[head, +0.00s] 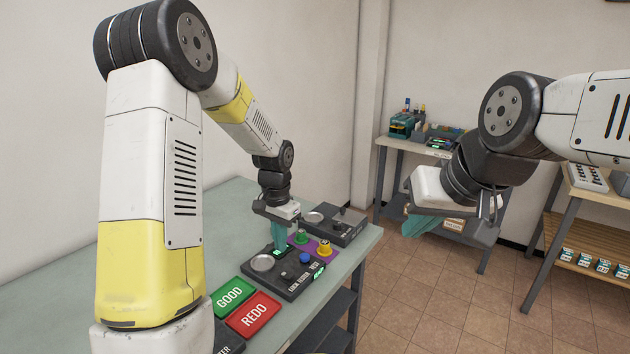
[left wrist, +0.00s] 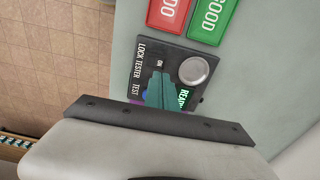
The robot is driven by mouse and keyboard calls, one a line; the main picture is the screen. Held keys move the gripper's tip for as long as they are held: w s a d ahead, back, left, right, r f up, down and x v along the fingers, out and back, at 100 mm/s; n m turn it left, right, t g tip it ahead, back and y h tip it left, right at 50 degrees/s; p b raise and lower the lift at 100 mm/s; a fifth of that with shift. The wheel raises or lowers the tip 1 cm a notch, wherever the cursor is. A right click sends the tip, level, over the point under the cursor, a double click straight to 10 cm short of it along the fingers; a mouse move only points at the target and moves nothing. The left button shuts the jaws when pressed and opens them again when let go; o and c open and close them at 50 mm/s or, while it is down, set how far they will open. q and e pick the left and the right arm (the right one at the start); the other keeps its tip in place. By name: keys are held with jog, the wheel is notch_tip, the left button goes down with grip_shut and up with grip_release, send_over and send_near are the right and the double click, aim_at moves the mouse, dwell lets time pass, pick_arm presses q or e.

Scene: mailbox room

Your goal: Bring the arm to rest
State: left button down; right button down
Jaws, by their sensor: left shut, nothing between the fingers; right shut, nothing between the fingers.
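My left gripper (head: 279,234) is shut and empty, with its teal fingers pointing down over the lock tester (head: 290,277) on the table. The left wrist view shows the shut fingers (left wrist: 160,92) over the tester (left wrist: 135,62), hiding part of its face; I cannot tell whether they touch it. The tester has a round silver plate (left wrist: 194,70) and a lit green READY display. My right gripper (head: 420,228) is at the right, shut and empty, raised over the floor and clear of the table; its fingers are partly hidden.
A green GOOD pad (head: 229,297) and a red REDO pad (head: 254,316) lie in front of the tester. A second dark device (head: 335,223) stands behind it, with a purple mat (head: 309,245) between. Shelves (head: 590,208) stand at the far right.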

pick_arm(q)
jog(key=s+a+r+n+t+h, duration=0.1)
jog(key=s+r, duration=0.4)
jog(key=r, duration=0.3)
jog(key=s+a+r+n+t, duration=0.1)
jog(key=s+r+n+t, duration=0.1)
jog(key=s+r, duration=0.4)
jog(key=s+r+n+t+h, duration=0.1)
jog(key=s+r+n+t, duration=0.1)
jog(key=s+r, duration=0.5)
jog(key=s+t, duration=0.1)
jog(key=s, duration=0.3)
jog(key=shift+s+a+r+n, duration=0.15)
jog(key=shift+s+a+n, duration=0.15)
jog(key=shift+n, duration=0.1)
